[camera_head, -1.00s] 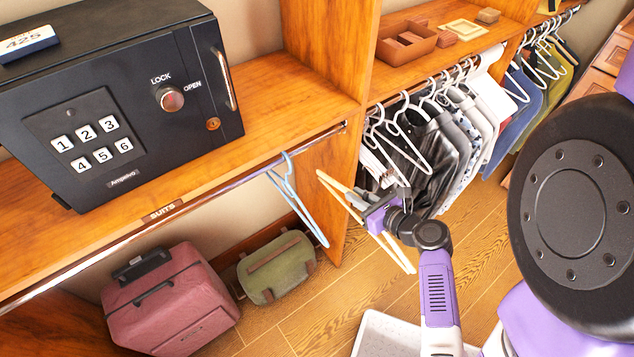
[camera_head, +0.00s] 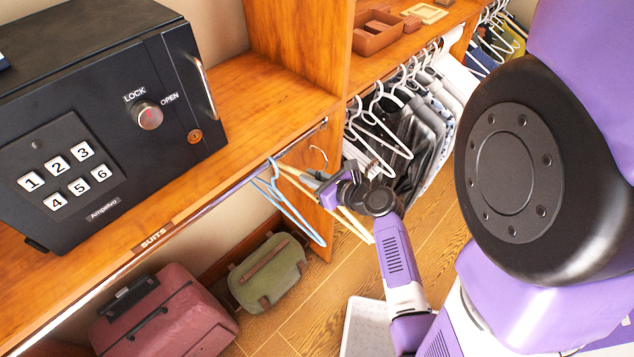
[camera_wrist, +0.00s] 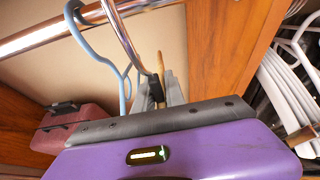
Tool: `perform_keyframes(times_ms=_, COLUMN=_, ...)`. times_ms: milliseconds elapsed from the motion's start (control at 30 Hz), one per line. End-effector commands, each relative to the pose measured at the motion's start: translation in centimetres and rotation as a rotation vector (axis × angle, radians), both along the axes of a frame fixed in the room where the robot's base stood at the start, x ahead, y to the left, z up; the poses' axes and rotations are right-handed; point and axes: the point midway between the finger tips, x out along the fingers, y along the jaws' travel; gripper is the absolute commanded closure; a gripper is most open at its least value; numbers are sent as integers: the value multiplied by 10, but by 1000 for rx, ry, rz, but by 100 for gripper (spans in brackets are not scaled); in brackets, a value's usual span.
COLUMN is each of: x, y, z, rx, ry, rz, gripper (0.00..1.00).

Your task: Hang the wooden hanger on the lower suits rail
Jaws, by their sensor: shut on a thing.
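The wooden hanger (camera_head: 356,226) is held by its upper part in my gripper (camera_head: 318,184), which is shut on it. Its metal hook stands up beside the suits rail (camera_head: 226,193), to the right of the light-blue hanger (camera_head: 274,188) hanging there. In the wrist view, the metal hook (camera_wrist: 124,42) crosses in front of the rail (camera_wrist: 40,37). I cannot tell whether it loops over the rail. A bit of the wooden hanger (camera_wrist: 161,68) shows between the grey fingers, and the rest is hidden behind my gripper.
A black safe (camera_head: 95,125) stands on the shelf above the rail. A pink suitcase (camera_head: 165,315) and a green bag (camera_head: 268,272) sit below. A wooden divider (camera_head: 318,215) stands close to the gripper; clothes on white hangers (camera_head: 388,135) hang beyond it.

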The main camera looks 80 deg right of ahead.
Motion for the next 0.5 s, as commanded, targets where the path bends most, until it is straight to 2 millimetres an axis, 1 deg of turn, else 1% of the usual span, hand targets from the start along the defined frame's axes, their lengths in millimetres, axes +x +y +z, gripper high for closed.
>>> perform_keyframes(times_ms=500, x=40, y=-25, z=0, rx=-1, ry=-2, rz=-1, gripper=100)
